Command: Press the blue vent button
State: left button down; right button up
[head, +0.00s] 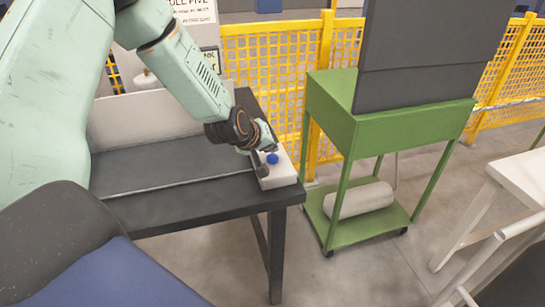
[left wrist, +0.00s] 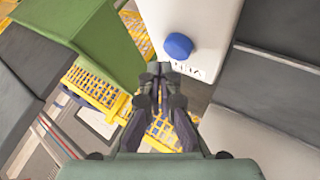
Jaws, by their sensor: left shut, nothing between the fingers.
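The blue vent button (head: 272,158) sits on top of a small white box (head: 282,176) at the right end of the dark table. In the left wrist view the round blue button (left wrist: 178,46) shows on the white box (left wrist: 205,20), with partly legible dark lettering beside it. My left gripper (head: 260,166) is shut and empty, just left of the button in the head view. In the left wrist view its closed fingertips (left wrist: 159,70) point toward the box, just below and left of the button. Whether they touch the box I cannot tell. My right gripper is not in view.
The dark table (head: 215,205) has a low pale panel (head: 150,120) along its back. A green wheeled cart (head: 390,125) stands to the right, with a pale cylinder (head: 358,200) on its lower shelf. Yellow mesh fencing (head: 270,75) runs behind. A white bench (head: 520,170) is at far right.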

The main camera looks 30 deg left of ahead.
pick_arm(q)
jog(key=shift+w+a+f, duration=0.1)
jog(key=shift+w+f, duration=0.05)
dwell(0.4)
jog(key=shift+f, duration=0.1)
jog(key=shift+f+b, duration=0.25)
jog(key=shift+b, duration=0.2)
dwell(0.3)
jog(key=shift+f+b, duration=0.55)
jog(key=shift+f, duration=0.15)
dwell(0.6)
jog(key=shift+r, duration=0.1)
jog(key=shift+r+p, duration=1)
jog(key=shift+p, duration=0.05)
